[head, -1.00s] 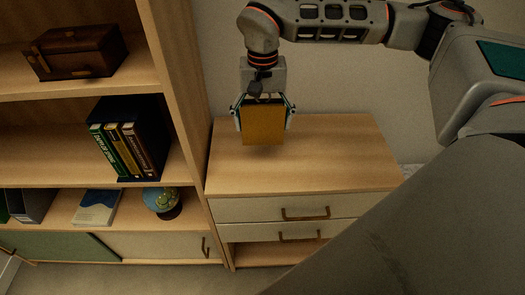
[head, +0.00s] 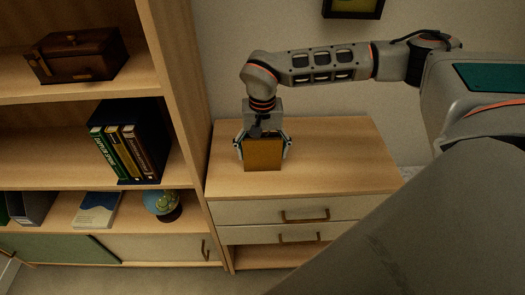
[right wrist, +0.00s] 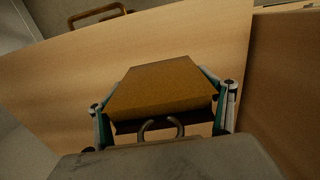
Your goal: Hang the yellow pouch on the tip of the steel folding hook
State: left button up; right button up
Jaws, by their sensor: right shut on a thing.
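The yellow pouch (head: 262,157) is a flat-faced, box-like, mustard-brown piece. My right gripper (head: 263,146) points down, with a finger on each side of the pouch, and is shut on it. The pouch is over the dresser top; I cannot tell whether it touches the wood. In the right wrist view the pouch (right wrist: 160,88) sits between the fingers of my right gripper (right wrist: 163,108). A grey loop (right wrist: 160,128) stands at its near edge. I cannot make out the steel folding hook in either view. My left gripper is not in view.
The dresser (head: 335,150) has a bare wooden top and drawers with handles. A tall shelf (head: 185,80) stands close on its left, holding a brown chest (head: 78,55), several books (head: 128,145) and a globe (head: 162,203). A dark picture frame (head: 353,8) hangs on the wall.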

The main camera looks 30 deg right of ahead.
jog(key=o, duration=1.2)
jog(key=shift+f, duration=0.1)
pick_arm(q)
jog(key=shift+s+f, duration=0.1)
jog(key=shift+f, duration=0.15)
pick_arm(e)
jog(key=shift+o, duration=0.7)
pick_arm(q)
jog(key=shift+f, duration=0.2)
pick_arm(e)
jog(key=shift+f+b, duration=0.15)
jog(key=shift+b, duration=0.2)
jog(key=r, duration=0.7)
jog(key=shift+w+r, duration=0.2)
jog(key=shift+r, duration=0.3)
